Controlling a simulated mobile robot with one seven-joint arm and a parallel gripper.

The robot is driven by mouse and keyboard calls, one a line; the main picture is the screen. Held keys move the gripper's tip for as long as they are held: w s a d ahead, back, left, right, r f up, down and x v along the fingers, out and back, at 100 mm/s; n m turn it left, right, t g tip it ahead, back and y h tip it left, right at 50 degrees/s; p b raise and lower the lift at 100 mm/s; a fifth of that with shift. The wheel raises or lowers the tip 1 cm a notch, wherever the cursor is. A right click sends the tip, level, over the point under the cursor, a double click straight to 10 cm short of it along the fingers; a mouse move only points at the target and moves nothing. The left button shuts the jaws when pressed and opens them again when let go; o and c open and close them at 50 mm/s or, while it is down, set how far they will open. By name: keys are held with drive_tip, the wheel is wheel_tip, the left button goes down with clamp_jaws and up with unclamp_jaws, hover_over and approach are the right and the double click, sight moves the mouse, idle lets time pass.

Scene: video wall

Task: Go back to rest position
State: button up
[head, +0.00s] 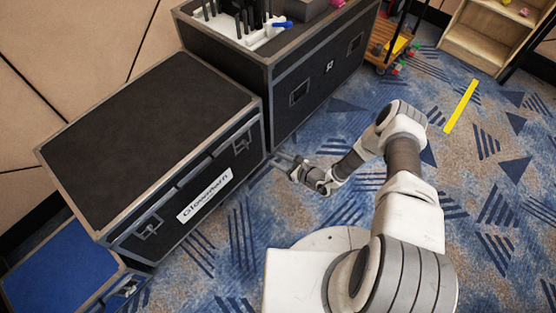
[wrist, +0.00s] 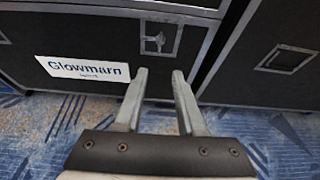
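My gripper (wrist: 160,78) is open and empty in the wrist view, its two fingers apart. It points at the lower front of a black flight case (wrist: 110,45) with a white "Glowmarn" label (wrist: 85,67). In the head view my gripper (head: 285,160) is low over the carpet, close to the corner of the labelled case (head: 150,135). Its fingertips are small there, and I cannot tell whether they touch the case.
A second black case (head: 320,75) stands behind, with a white tray (head: 240,30) and a blue item (head: 282,25) on top. A blue-topped case (head: 60,270) is at lower left. A wooden cart (head: 385,45) and shelf (head: 485,35) stand at the back. Carpet (head: 490,200) at right is clear.

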idle(0.3)
drive_tip(key=w+r+n+g+y+p, duration=0.1)
drive_tip(key=w+r+n+g, duration=0.15)
drive_tip(key=r+n, duration=0.75)
drive_tip(key=w+r+n+g+y+p, duration=0.1)
drive_tip(key=r+n+g, duration=0.15)
drive_tip(key=r, duration=1.55)
drive_tip(key=s+d+r+n+g+h+p, duration=0.1)
drive_tip(key=s+r+n+g+h, duration=0.2)
drive_tip(key=r, duration=0.6)
drive_tip(key=s+d+r+n+h+p, duration=0.1)
drive_tip(key=s+r+n, duration=0.35)
drive_tip(key=r, duration=0.55)
drive_tip(key=s+d+r+n+t+h+p, duration=0.1)
drive_tip(key=s+d+r+n+t+h, duration=0.1)
drive_tip(key=s+d+r+h, duration=0.2)
drive_tip(key=s+d+r+n+t+h+p, duration=0.2)
drive_tip(key=s+d+r+n+t+h, duration=0.1)
drive_tip(key=s+d+r, duration=0.8)
drive_tip(key=s+r+h, duration=0.1)
drive_tip(key=s+r, duration=0.2)
drive_tip(key=s, duration=0.1)
drive_tip(key=shift+s+r+h, duration=0.3)
drive_tip(key=shift+r, duration=0.1)
drive_tip(key=shift+a+n, duration=0.1)
drive_tip(key=shift+n, duration=0.2)
